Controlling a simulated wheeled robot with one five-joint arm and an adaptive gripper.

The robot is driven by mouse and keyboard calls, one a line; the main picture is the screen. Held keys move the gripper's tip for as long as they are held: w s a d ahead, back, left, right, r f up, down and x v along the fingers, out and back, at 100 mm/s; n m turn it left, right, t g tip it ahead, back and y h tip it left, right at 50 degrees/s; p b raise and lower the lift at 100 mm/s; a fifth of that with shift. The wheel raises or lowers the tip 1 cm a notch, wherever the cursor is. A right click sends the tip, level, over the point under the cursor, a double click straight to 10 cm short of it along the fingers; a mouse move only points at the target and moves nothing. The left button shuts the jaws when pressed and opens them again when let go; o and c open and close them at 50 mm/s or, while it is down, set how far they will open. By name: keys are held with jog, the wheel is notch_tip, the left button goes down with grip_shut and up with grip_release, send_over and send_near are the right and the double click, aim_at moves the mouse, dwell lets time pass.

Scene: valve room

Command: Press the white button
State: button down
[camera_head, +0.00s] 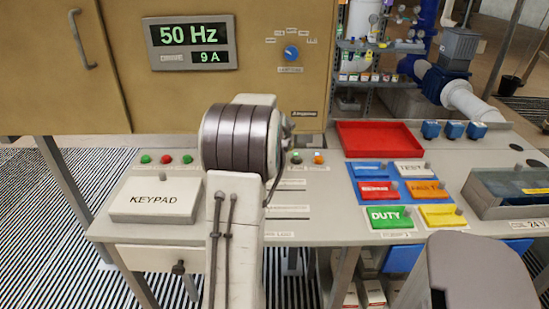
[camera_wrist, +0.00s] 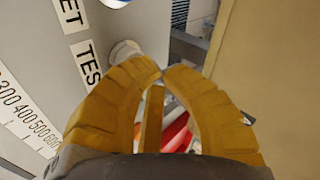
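A round white button (camera_wrist: 125,52) shows in the wrist view, beside a label reading TEST on the grey panel. My gripper (camera_wrist: 162,72) has yellow ribbed fingers with their tips together, and nothing is seen held between the tips. The tips appear just below and right of the white button in the picture; whether they touch it I cannot tell. In the head view my arm hides the gripper and much of the panel's middle, and I cannot make out the white button there.
A blue button (camera_wrist: 116,2) sits by another label. On the bench in the head view are a KEYPAD box (camera_head: 155,198), red tray (camera_head: 380,139), coloured lidded boxes (camera_head: 390,214) and a clear-topped case (camera_head: 515,190). A tan cabinet (camera_head: 200,85) rises behind my arm.

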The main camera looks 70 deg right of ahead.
jog(key=shift+f+b, duration=0.55)
dwell(0.9)
jog(key=shift+r, duration=0.15)
jog(key=shift+r+p, duration=0.6)
jog(key=shift+r, duration=0.2)
jog(key=shift+r, duration=0.1)
jog(key=shift+r+p, duration=1.75)
jog(key=shift+r, duration=0.7)
